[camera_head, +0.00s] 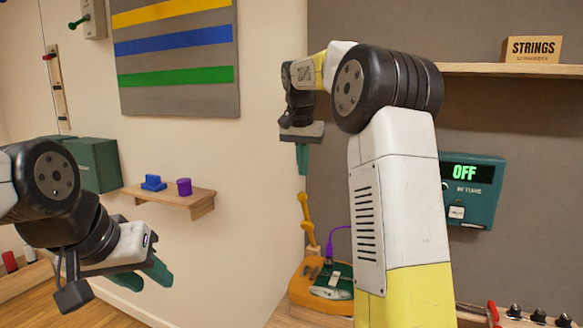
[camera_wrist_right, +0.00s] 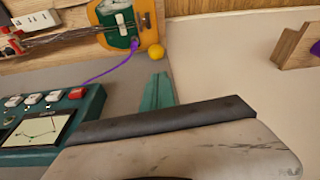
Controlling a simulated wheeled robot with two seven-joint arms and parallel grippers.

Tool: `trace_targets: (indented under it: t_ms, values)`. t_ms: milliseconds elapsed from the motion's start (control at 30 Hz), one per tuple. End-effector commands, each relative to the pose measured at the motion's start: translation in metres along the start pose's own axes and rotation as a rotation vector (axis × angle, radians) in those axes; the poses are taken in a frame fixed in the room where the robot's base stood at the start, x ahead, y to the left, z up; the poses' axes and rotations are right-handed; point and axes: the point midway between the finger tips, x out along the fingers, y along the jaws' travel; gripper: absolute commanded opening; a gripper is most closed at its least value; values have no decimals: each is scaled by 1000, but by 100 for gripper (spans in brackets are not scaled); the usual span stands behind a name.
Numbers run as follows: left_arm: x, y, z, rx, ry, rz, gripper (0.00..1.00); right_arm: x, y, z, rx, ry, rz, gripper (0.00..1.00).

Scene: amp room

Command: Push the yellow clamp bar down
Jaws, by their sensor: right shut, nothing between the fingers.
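The yellow clamp bar (camera_head: 307,222) stands roughly upright at the back of an orange and green device (camera_head: 312,288) on the bench. In the right wrist view a yellow ball (camera_wrist_right: 156,52), which looks like the bar's end, shows beside the device's orange edge (camera_wrist_right: 148,18). My right gripper (camera_head: 302,160) is shut and empty, pointing down above the bar's top and apart from it; its teal fingers also show in the right wrist view (camera_wrist_right: 157,90).
A purple cable (camera_head: 338,232) runs to the device. A teal OFF box (camera_head: 470,185) hangs on the wall at right, below a shelf (camera_head: 480,69) with a STRINGS box (camera_head: 532,50). A small wooden shelf (camera_head: 200,204) holds a blue block and a purple cup. My right arm hides part of the bench.

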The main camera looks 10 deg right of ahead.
Motion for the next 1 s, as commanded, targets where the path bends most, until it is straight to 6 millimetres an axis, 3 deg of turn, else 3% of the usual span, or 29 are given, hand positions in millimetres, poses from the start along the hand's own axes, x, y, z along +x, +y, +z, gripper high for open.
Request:
trace_targets:
  t_ms: [200,400,1000]
  values:
    - [0,0,0,0,0,0,36,42,1,1,1,-3,2,0]
    - [0,0,0,0,0,0,36,65,0,0,1,-1,1,0]
    - [0,0,0,0,0,0,36,71,0,4,-1,11,1,0]
